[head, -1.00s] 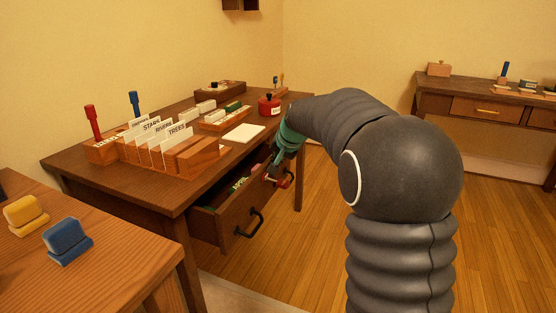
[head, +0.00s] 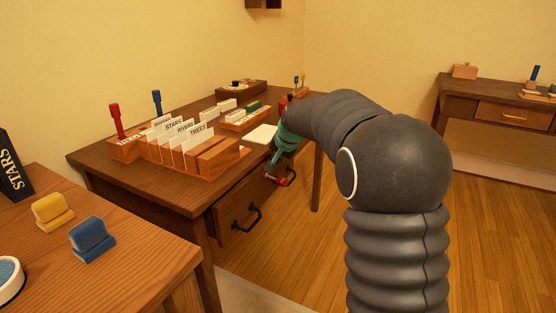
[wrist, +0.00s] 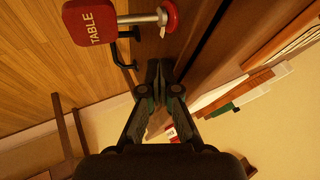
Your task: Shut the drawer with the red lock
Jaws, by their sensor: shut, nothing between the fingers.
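The desk drawer (head: 228,211) with a black handle (head: 248,219) sits under the far desk. Its inside no longer shows in the head view, and its front looks about level with the desk; a small gap cannot be ruled out. The red lock (head: 284,179) hangs at the drawer front's right part. In the wrist view a red tag reading TABLE (wrist: 90,22) and a metal pin with a red knob (wrist: 168,16) show there. My gripper (wrist: 158,72) is shut and empty, its tips at the drawer front beside the lock; I cannot tell whether they touch.
The desk top (head: 110,173) holds a card file (head: 185,145), a white pad (head: 262,135) and small boxes. A nearer table (head: 130,240) at the left bears yellow and blue blocks. Another table (head: 455,95) stands at the back right. Open wooden floor lies at the right.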

